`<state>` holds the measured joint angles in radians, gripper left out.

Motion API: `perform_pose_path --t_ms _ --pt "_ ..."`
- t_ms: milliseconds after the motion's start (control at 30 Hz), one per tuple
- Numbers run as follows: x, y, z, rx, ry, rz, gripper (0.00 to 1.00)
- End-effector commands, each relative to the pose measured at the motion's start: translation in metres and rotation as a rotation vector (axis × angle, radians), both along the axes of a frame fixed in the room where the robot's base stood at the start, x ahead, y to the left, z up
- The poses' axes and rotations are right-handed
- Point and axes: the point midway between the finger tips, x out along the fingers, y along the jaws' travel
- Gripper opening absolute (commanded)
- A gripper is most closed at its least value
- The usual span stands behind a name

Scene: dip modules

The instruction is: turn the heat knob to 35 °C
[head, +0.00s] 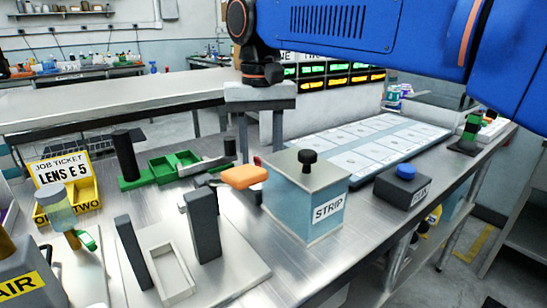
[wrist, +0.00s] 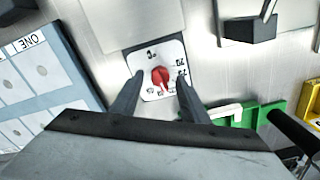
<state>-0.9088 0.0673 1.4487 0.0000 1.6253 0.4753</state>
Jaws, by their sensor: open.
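The heat knob (wrist: 160,77) is red and round and sits on a square white dial plate (wrist: 147,57) in the wrist view. Small dark marks and numbers ring it, too small to read surely. I cannot tell which mark the knob points to. My gripper (wrist: 160,75) is open, with one dark finger on each side of the knob, and the fingers appear apart from it. In the head view my gripper (head: 260,150) points down behind the blue STRIP box (head: 306,198).
The STRIP box with a black knob stands near the gripper. A dark box with a blue button (head: 404,182) is to its right. A white panelled tray (head: 365,145) lies behind.

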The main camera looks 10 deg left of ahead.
Motion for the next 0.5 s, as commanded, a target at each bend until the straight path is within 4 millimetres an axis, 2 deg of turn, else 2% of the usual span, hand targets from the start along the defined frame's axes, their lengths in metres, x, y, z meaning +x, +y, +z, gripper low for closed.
perform_pose_path --t_ms 367,433,500 --pt "-0.0005 0.0042 -0.0059 0.000 0.000 0.002 0.41" --pt "-0.0005 0.0042 -0.0059 0.000 0.000 0.002 0.29" --pt "-0.0005 0.0041 -0.0058 0.000 0.000 0.002 0.12"
